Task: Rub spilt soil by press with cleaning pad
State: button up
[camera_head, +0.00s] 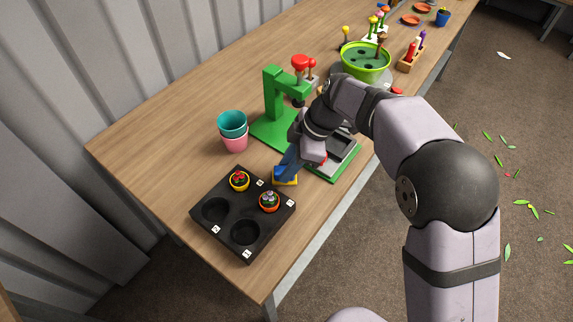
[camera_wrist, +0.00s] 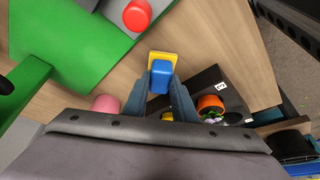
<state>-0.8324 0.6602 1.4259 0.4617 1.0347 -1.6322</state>
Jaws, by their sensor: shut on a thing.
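The cleaning pad (camera_head: 284,178), yellow with a blue grip, is on the wooden table between the green press and the black tray. In the wrist view its yellow base (camera_wrist: 153,57) shows beyond the blue grip. My gripper (camera_head: 288,166) reaches down over it, and in the wrist view my gripper's fingers (camera_wrist: 160,86) are on both sides of the blue grip, shut on it. The green press (camera_head: 272,85), with a red knob, stands just behind the pad. I cannot make out spilt soil in either view; the pad and my arm cover part of this area.
The black tray (camera_head: 229,230) in front of the pad holds two small potted flowers and has two empty round holes. Stacked teal and pink cups (camera_head: 233,125) stand left of the press. A green bowl (camera_head: 366,62) is farther back. The table's left corner is clear.

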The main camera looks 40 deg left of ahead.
jog(key=shift+r, duration=0.15)
jog(key=shift+r+p, duration=1.95)
jog(key=shift+r, duration=0.95)
jog(key=shift+r, duration=0.1)
notch_tip(320, 180, up, 3)
jog(key=shift+f+p, duration=0.1)
jog(key=shift+p, duration=0.95)
jog(key=shift+w, duration=0.1)
